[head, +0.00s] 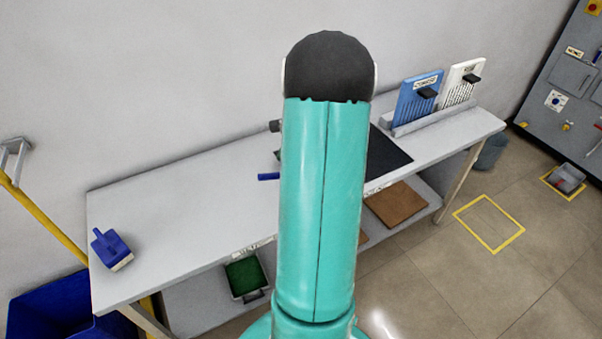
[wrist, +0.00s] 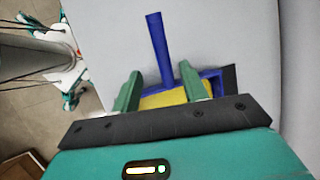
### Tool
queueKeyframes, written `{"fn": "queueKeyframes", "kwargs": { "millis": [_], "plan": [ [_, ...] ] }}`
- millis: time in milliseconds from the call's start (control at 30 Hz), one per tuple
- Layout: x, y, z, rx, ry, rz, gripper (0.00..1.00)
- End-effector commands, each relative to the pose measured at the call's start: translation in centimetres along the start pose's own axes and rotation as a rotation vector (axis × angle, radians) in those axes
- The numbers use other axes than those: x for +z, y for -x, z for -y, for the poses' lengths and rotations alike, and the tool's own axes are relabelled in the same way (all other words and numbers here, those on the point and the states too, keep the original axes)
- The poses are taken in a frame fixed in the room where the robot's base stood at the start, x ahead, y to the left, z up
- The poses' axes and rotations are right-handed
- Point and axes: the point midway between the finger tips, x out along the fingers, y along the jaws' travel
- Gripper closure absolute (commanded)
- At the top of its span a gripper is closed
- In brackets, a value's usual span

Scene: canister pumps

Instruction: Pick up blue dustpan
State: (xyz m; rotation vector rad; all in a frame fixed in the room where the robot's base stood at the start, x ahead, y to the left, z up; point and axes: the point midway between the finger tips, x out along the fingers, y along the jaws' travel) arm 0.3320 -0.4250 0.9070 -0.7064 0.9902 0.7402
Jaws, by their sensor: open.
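The blue dustpan shows in the wrist view, with its long blue handle (wrist: 159,48) pointing up the picture and its pan with a yellow area close below. My gripper (wrist: 162,86) is open, with its two green fingers apart over the near part of the pan. The handle rises between and beyond the fingertips. Whether the fingers touch the pan I cannot tell. In the head view, only a short blue bar, apparently the dustpan's handle (head: 268,177), shows on the bench; my arm hides the rest, and my gripper is out of sight there.
A blue brush-like tool (head: 110,248) lies at the left end of the grey bench (head: 190,215). A dark mat (head: 386,154) and upright blue (head: 419,98) and white (head: 462,84) boards stand to the right. A blue bin (head: 50,310) is at lower left.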

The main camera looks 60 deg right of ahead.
Motion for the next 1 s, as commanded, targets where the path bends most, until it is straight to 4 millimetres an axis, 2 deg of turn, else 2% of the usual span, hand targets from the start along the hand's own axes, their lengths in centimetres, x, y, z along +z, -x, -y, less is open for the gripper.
{"fn": "queueKeyframes", "kwargs": {
  "millis": [100, 267, 600, 867, 1000],
  "plan": [
    [0.1, -1.8, 0.0, 0.002, 0.001, 0.001, 0.56],
    [0.2, -2.9, 0.1, 0.001, 0.002, 0.000, 0.56],
    [0.4, -7.4, 0.5, 0.001, 0.002, 0.000, 0.56],
    [0.4, -7.7, 0.5, -0.001, 0.003, -0.001, 0.56],
    [0.4, -7.7, 0.5, -0.001, 0.003, -0.001, 0.82]
  ]
}}
